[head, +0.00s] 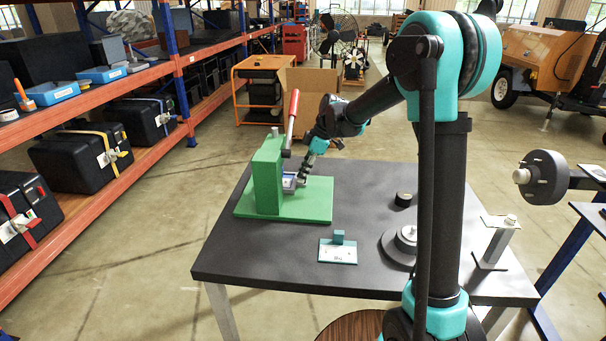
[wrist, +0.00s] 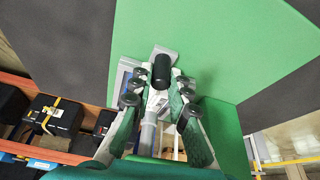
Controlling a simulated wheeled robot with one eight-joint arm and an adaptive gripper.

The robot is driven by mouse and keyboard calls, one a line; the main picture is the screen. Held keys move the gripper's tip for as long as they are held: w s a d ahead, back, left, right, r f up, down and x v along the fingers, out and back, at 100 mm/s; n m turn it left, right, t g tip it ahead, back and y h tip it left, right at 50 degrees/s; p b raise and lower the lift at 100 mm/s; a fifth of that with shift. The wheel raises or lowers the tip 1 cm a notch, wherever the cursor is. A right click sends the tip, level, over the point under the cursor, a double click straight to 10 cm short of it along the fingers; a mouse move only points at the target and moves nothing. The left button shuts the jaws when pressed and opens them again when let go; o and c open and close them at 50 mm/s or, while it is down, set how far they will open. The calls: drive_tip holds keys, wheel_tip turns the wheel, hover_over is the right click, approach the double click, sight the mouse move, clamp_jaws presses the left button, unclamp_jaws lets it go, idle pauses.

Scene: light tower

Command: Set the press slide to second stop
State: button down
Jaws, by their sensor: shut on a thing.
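The green press (head: 268,178) stands on a green base plate (head: 318,200) on the dark table. A red-handled lever (head: 293,112) rises from it. The press slide (head: 289,182), grey and blue, sits low at the press's right side. In the wrist view, a black cylindrical knob (wrist: 161,72) is on the grey slide part (wrist: 165,55). My gripper (head: 301,178) is beside the press at the slide; in the wrist view its fingers (wrist: 159,98) stand on both sides of the knob and are shut on it. The stop marks cannot be made out.
The table (head: 350,270) also holds a small plate with a teal block (head: 338,245), a black ring (head: 403,199) and a grey round part (head: 403,243). A shelf rack (head: 160,70) stands at the left. The front left of the table is clear.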

sight(289, 181)
drive_tip(key=a, duration=0.3)
drive_tip(key=shift+w+a, duration=0.1)
drive_tip(key=c, duration=1.4)
unclamp_jaws()
drive_tip(key=shift+c, duration=0.2)
drive_tip(key=v, duration=1.2)
drive_tip(key=shift+a, duration=0.1)
